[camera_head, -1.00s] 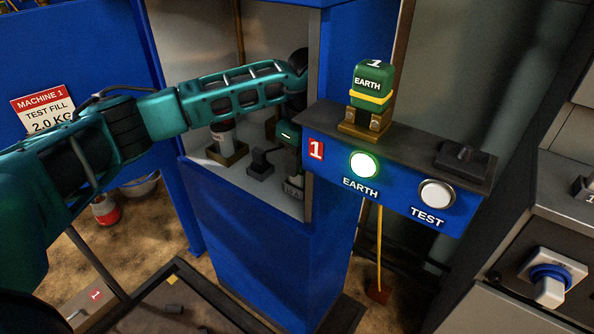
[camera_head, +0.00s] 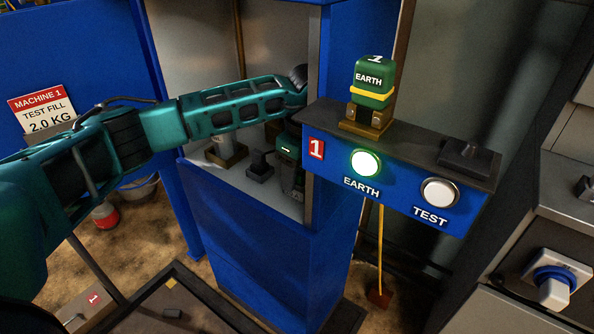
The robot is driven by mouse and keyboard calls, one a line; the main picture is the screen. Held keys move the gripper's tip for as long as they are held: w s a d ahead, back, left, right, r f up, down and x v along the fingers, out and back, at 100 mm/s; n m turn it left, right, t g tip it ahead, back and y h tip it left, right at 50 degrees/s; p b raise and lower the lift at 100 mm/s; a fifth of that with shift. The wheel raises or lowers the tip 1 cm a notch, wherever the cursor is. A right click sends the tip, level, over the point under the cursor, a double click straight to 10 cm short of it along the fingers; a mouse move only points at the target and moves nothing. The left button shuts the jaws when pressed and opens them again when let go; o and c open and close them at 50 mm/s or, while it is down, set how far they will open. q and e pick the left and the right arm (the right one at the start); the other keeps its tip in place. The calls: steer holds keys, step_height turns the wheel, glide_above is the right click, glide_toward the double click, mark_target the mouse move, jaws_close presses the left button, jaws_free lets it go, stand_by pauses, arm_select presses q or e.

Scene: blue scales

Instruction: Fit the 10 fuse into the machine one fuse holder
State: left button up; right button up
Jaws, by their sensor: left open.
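My left arm reaches from the left into the open blue cabinet (camera_head: 255,232) of machine one. My left gripper (camera_head: 291,188) is inside at the right, open, pointing down and partly hidden behind the cabinet's edge and control panel. I cannot tell whether anything lies between its fingers. A pale cylinder (camera_head: 222,145) stands in a brass-coloured base on the cabinet's shelf, its top hidden by my arm. A small black block (camera_head: 260,167) stands between that base and the gripper. I cannot clearly identify the 10 fuse or the fuse holder. My right gripper is not in view.
The control panel (camera_head: 398,188) juts out at the right, with a lit green EARTH button (camera_head: 365,163), a white TEST button (camera_head: 439,193) and a green EARTH plug (camera_head: 373,82) on top. A MACHINE 1 sign (camera_head: 42,110) is at left. A tray (camera_head: 200,292) is below.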

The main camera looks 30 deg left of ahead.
mark_target(300, 170)
arm_select(q)
steer(key=r, duration=0.2)
steer(key=r+p, duration=0.1)
steer(key=r, duration=0.2)
steer(key=r+p, duration=0.1)
steer(key=r, duration=0.1)
steer(key=shift+d+r, duration=0.2)
steer(key=shift+d, duration=0.2)
steer(key=shift+r, duration=0.2)
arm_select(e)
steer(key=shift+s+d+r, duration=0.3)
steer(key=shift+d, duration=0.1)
